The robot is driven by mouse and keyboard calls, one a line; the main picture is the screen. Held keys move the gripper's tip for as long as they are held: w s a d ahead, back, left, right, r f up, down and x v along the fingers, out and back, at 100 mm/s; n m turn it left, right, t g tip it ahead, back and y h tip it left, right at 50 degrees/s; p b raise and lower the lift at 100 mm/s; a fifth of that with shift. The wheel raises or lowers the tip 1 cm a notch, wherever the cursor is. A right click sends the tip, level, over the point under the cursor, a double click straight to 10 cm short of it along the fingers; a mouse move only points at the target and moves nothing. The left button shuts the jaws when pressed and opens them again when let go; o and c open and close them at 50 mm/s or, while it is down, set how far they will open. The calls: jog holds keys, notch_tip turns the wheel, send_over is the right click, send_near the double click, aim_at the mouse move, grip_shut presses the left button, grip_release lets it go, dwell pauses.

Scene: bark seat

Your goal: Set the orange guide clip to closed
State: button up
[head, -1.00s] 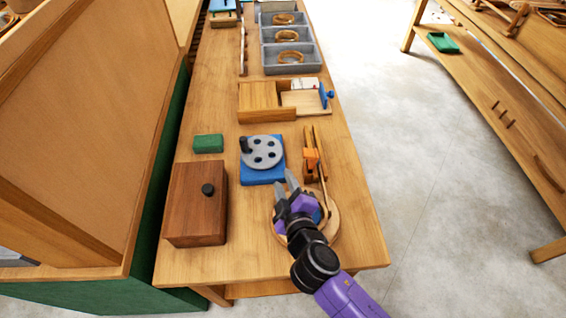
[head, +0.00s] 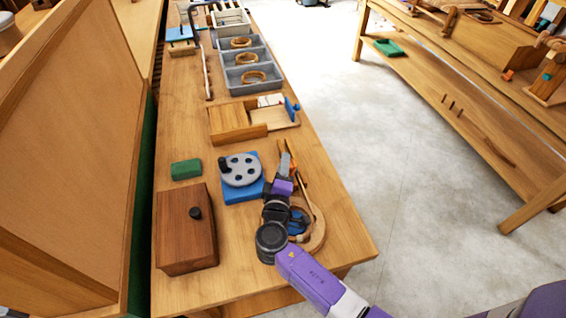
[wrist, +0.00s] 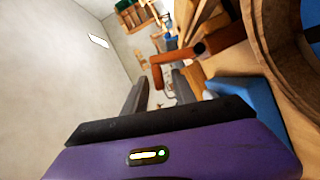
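The orange guide clip (wrist: 178,57) shows in the wrist view as a bent orange piece, one part lying across and one short arm hanging down. It sits on a wooden fixture. In the head view my gripper and arm hide most of it, so its setting is hard to read. My gripper (wrist: 157,92) shows two dark grey fingers set apart, with the clip just ahead of them. I see no contact. In the head view my gripper (head: 286,166) is over the fixture, right of the blue block with the grey disc.
The grey holed disc (head: 241,170) with a black knob stands close on the left. A brown box (head: 186,235), a green block (head: 186,169) and a wooden sliding-lid box (head: 236,122) are nearby. A round wooden piece (head: 319,232) lies under my arm. The bench's right edge is close.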

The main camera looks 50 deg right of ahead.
jog(key=shift+w+d, duration=0.25)
jog(key=shift+d, duration=0.1)
grip_shut()
jog(key=shift+f, duration=0.1)
dwell(1.1)
